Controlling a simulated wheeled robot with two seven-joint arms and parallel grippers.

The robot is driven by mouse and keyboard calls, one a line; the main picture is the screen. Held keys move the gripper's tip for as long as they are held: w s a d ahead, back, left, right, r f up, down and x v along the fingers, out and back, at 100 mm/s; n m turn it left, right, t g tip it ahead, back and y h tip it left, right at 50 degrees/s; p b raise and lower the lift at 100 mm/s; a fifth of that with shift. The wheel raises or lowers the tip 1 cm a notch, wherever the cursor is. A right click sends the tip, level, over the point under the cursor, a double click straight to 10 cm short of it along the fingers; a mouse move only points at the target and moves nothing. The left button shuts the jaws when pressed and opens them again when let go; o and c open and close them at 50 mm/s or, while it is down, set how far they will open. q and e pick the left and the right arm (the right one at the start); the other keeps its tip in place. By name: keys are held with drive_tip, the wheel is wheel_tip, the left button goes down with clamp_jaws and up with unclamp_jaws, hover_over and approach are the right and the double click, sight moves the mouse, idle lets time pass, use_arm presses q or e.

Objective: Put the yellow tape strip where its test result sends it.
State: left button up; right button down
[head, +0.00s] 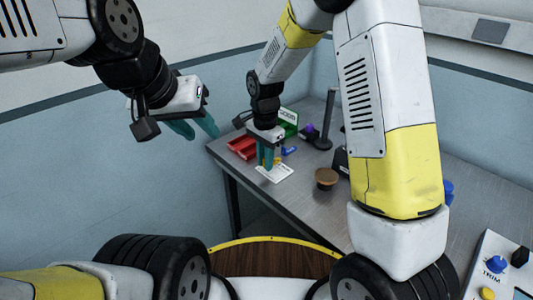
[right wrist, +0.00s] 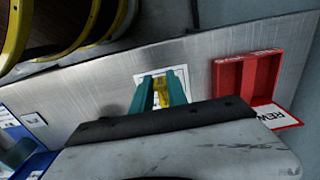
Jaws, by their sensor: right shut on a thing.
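My right gripper (head: 267,158) points down over the table. In the right wrist view its teal fingers (right wrist: 160,94) are shut on the yellow tape strip (right wrist: 161,90). The strip is just above or at a white printed card (head: 275,174), which also shows in the right wrist view (right wrist: 177,73); I cannot tell whether they touch. A red tray (head: 240,148) stands beside the gripper; in the right wrist view it (right wrist: 228,78) has a white label, partly readable as "REW". A green bin (head: 290,117) stands behind. My left gripper (head: 196,129) is open and empty, off the table.
A small blue item (head: 290,151) lies right of the right gripper. A brown round-topped object (head: 326,178) stands on the grey table (head: 300,198). A dark post (head: 327,122) stands at the back. A panel with knobs (head: 494,268) is at lower right. The table's front middle is clear.

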drive_tip(key=shift+s+f, duration=0.1)
drive_tip(key=shift+f, duration=1.2)
drive_tip(key=shift+f, duration=0.15)
drive_tip(key=c, duration=1.3)
unclamp_jaws()
